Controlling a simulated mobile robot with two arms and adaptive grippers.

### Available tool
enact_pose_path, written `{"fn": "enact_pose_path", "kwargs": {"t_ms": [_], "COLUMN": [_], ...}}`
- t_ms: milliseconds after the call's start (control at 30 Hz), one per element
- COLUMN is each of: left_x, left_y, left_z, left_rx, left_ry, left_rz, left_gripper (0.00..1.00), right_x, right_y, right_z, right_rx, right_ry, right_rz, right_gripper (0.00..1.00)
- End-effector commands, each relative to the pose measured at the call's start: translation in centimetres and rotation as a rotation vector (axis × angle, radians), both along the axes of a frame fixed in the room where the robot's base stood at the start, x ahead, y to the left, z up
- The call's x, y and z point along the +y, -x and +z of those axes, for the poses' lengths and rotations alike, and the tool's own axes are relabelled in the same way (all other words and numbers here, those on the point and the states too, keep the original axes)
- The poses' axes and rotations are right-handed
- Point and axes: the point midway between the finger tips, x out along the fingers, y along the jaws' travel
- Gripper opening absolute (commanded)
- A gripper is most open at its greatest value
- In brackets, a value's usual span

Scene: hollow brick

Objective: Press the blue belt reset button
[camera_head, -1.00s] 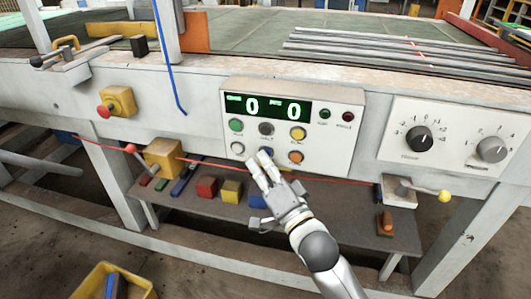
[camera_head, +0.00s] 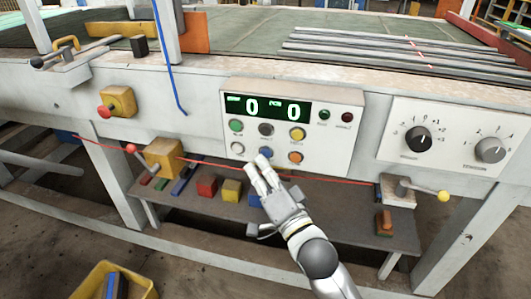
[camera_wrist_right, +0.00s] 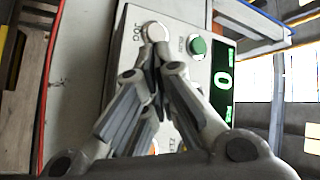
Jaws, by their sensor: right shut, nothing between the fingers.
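The blue button (camera_head: 266,152) is in the bottom row of the white control panel (camera_head: 348,130), between a white button (camera_head: 237,148) and an orange button (camera_head: 296,157). My right gripper (camera_head: 256,164) is shut and empty, its fingertips just below and left of the blue button. I cannot tell whether they touch the panel. In the right wrist view the fingers (camera_wrist_right: 155,50) overlap the panel near the white JOG button (camera_wrist_right: 155,31), and hide the blue button. My left gripper is not in view.
The display (camera_head: 268,107) reads 0 and 0. A shelf (camera_head: 340,215) with coloured blocks lies below. A red cord (camera_head: 330,181) runs across just under the panel.

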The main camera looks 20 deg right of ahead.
Motion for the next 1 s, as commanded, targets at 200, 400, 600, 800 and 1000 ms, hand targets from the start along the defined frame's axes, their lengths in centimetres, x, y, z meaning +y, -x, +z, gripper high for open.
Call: {"fn": "enact_pose_path", "kwargs": {"t_ms": [200, 400, 600, 800, 1000], "left_x": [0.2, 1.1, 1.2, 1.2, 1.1], "left_y": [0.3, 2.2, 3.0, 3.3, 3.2], "left_z": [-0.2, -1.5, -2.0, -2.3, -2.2], "left_rx": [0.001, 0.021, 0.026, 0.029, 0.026], "left_ry": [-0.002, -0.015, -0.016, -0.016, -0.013], "left_rz": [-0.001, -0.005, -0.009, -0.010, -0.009], "left_gripper": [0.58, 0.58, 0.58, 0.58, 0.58], "right_x": [0.7, 1.8, 2.7, 2.8, 2.8], "right_y": [0.9, 2.6, 3.9, 4.2, 4.1], "right_z": [0.0, -0.1, -0.1, -0.2, -0.1], "right_rx": [0.003, 0.004, 0.003, 0.001, 0.001], "right_ry": [-0.002, -0.003, -0.002, 0.000, 0.000], "right_rz": [0.001, 0.001, 0.000, -0.001, -0.001], "right_gripper": [0.00, 0.00, 0.00, 0.00, 0.00]}}
